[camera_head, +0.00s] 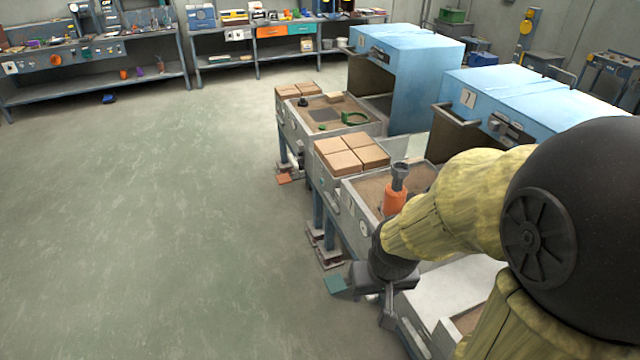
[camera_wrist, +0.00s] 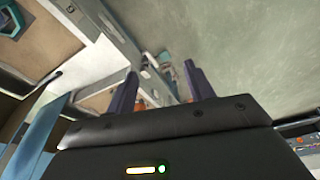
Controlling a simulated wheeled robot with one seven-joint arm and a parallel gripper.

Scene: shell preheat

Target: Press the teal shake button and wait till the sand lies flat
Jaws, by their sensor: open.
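A flat teal piece (camera_head: 335,284) shows low at the front of the near bench, just left of my gripper (camera_head: 372,298). I cannot tell whether it is the shake button or whether it is pressed. My gripper is open and empty at the bench's front side. Its two spread fingers (camera_wrist: 160,72) also show in the wrist view. Brown sand (camera_head: 372,190) fills a tray behind my wrist, and my arm hides part of it. I cannot tell if its surface is flat.
Several tan blocks (camera_head: 352,156) lie beside the sand tray. A second sand tray (camera_head: 325,112) stands farther back, with a green ring (camera_head: 354,118) on it. Blue box-shaped machines (camera_head: 405,60) stand behind the trays. The floor (camera_head: 150,220) at left is clear.

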